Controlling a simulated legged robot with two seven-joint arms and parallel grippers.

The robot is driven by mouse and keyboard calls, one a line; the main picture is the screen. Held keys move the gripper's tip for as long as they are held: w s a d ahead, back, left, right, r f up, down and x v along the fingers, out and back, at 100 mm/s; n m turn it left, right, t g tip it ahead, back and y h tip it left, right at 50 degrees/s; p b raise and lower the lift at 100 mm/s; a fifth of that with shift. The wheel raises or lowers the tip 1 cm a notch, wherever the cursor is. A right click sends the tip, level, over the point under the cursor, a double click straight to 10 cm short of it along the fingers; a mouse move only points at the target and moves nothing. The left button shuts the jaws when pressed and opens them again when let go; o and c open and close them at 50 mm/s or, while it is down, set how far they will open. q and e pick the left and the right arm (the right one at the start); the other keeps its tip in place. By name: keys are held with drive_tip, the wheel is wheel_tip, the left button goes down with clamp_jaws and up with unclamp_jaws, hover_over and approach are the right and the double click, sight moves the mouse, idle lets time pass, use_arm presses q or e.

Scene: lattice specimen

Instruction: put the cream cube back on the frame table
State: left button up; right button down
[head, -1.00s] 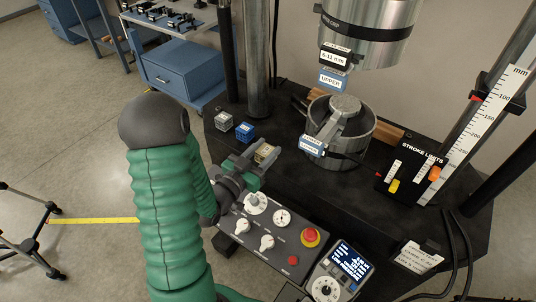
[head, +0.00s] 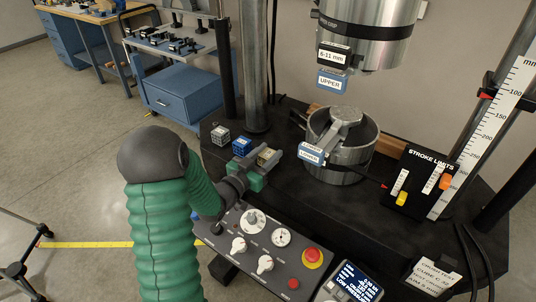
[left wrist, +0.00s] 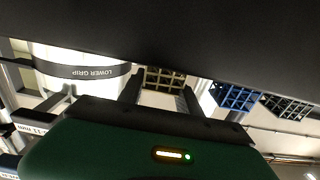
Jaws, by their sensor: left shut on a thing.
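My left gripper (head: 262,166) is shut on the cream cube (head: 267,155), an open lattice block, at the front left part of the black frame table (head: 240,182). The blue lattice cube (head: 242,147) stands just left of it, and the grey lattice cube (head: 220,134) is further left. The left wrist view looks upside down; there the cream cube (left wrist: 164,78) sits between the two fingers, close to the dark table surface. I cannot tell whether its underside touches the table. My right gripper is not in view.
The lower grip (head: 342,140) stands behind and right of the held cube, under the upper grip cylinder (head: 365,35). A control panel (head: 262,240) with knobs and a red button lies in front. A stroke limits board (head: 425,180) is at right.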

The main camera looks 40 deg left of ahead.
use_arm(q)
drive_tip(key=shift+f, duration=0.1)
drive_tip(key=o, duration=0.9)
drive_tip(key=shift+s+a, duration=0.1)
drive_tip(key=shift+a, duration=0.1)
drive_tip(key=o, duration=0.4)
drive_tip(key=shift+a+f, duration=0.15)
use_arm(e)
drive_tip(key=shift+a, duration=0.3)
use_arm(q)
drive_tip(key=shift+s+d+r, duration=0.1)
drive_tip(key=shift+d+r, duration=0.1)
drive_tip(key=shift+r, duration=0.05)
drive_tip(key=s+p, duration=0.1)
drive_tip(key=s, duration=0.3)
drive_tip(key=s+p, duration=0.2)
drive_tip(key=s, duration=0.1)
drive_tip(key=s+d+p, duration=0.1)
drive_tip(key=s+p, duration=0.1)
drive_tip(key=s, duration=0.2)
drive_tip(key=shift+s+d, duration=0.1)
drive_tip(key=shift+s, duration=0.25)
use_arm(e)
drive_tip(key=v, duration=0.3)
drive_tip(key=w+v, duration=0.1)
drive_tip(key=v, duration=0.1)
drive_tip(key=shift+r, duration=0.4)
